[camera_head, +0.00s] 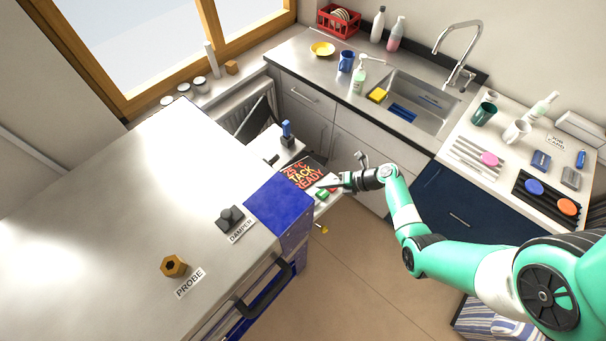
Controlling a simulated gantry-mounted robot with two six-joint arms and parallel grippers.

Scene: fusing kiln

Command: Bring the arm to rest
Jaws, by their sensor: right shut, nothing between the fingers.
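My right arm (405,220), green and white, reaches in from the lower right. Its gripper (322,186) is shut with nothing between the fingers. It is over the controller panel beside the kiln, close to a small green button (322,195). I cannot tell whether the fingertips touch the panel. The controller display (303,174) shows orange text that reads in part "TACK READY". My left gripper is not in view.
The kiln's metal top (110,220) fills the left, with a damper knob (230,218), a hexagonal probe fitting (174,266) and a front handle (265,290). A sink (432,108) and a cluttered right counter (500,185) lie behind. The floor (365,285) between is open.

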